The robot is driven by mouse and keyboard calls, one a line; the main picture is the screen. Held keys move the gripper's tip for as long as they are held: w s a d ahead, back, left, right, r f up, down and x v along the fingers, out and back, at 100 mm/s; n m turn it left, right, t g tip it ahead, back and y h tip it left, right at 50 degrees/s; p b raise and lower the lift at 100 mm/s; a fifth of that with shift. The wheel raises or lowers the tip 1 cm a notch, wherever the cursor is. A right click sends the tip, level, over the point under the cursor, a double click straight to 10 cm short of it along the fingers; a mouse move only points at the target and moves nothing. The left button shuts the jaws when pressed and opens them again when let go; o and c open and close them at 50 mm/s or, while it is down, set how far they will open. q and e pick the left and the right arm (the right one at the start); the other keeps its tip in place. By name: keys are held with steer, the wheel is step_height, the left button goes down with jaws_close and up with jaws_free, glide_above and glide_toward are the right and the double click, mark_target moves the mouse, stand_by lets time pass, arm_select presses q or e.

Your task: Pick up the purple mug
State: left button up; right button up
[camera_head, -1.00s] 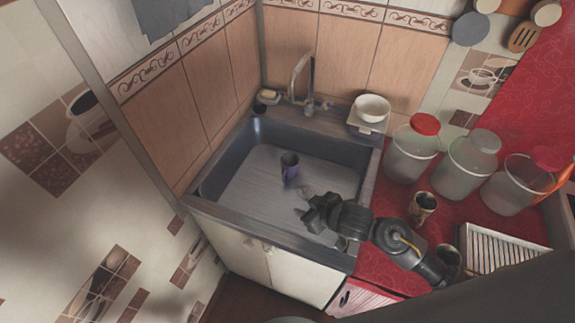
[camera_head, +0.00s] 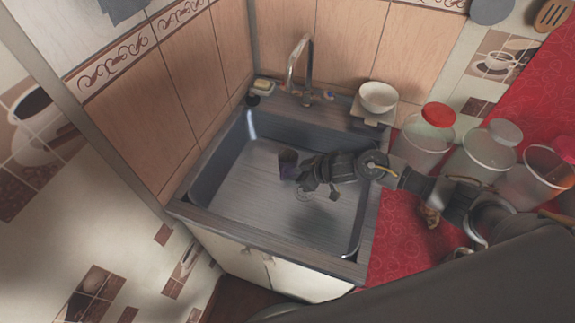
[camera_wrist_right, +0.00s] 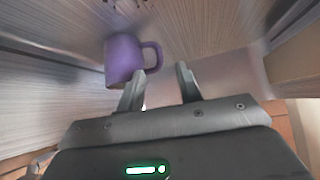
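The purple mug (camera_head: 288,163) stands in the sink basin (camera_head: 235,190), towards the back and middle. In the right wrist view the mug (camera_wrist_right: 123,58) shows its handle turned towards my fingers. My right gripper (camera_head: 306,176) is low in the sink, just right of the mug in the head view. In the right wrist view its two fingers (camera_wrist_right: 160,82) are apart with nothing between them. One fingertip is close to the handle; I cannot tell whether it touches. My left gripper is not in view.
A tall faucet (camera_head: 298,68) rises at the sink's back edge. A white bowl (camera_head: 378,97) stands on the back right corner. Tiled walls close in left and back.

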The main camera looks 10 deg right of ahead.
mark_target(283, 178)
steer(key=shift+p+x, duration=0.3)
steer(key=shift+x, duration=2.65)
steer(key=shift+d, duration=0.1)
jaws_close()
